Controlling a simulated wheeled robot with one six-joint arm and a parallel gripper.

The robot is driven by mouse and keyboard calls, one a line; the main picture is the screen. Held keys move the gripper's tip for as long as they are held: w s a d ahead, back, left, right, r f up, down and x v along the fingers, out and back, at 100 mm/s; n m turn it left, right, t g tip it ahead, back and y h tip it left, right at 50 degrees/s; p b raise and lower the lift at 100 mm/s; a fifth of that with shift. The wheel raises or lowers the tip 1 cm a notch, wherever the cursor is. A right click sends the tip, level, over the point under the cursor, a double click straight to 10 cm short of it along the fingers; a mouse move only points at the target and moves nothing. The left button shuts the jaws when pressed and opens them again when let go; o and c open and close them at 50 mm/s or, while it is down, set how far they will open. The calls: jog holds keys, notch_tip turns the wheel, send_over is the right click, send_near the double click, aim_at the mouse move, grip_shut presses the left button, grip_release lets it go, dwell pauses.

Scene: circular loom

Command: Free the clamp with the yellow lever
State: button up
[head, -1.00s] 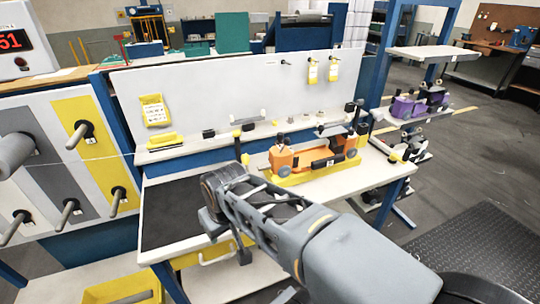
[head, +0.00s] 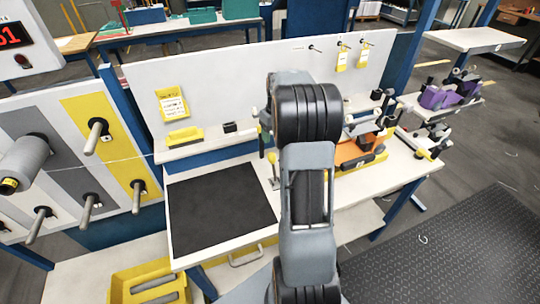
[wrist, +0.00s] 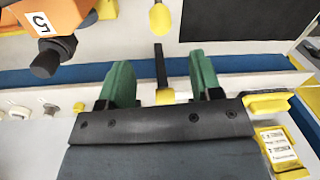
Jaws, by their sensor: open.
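The yellow lever (wrist: 160,17) shows at the top of the wrist view as a rounded yellow knob, with the rest of its clamp cut off. In the head view a yellow knob (head: 272,157) shows just left of my arm, which hides part of the area behind it. My gripper (wrist: 164,75) is open with two green fingers, and nothing is held between them. In the wrist view the lever's knob lies beyond the fingertips, roughly in line with the gap and apart from both fingers.
A black bar with a yellow end (wrist: 162,75) lies behind the finger gap. The black mat (head: 222,208) is clear.

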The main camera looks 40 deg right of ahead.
aim_at(272, 153)
jog(key=f, duration=0.3)
jog(key=f+p, duration=0.1)
jog(key=f, duration=0.3)
jog(key=a+f, duration=0.1)
jog(key=f, duration=0.3)
jog(key=shift+f+p, duration=0.25)
jog(key=shift+p, duration=0.1)
jog(key=shift+c, duration=0.2)
grip_shut()
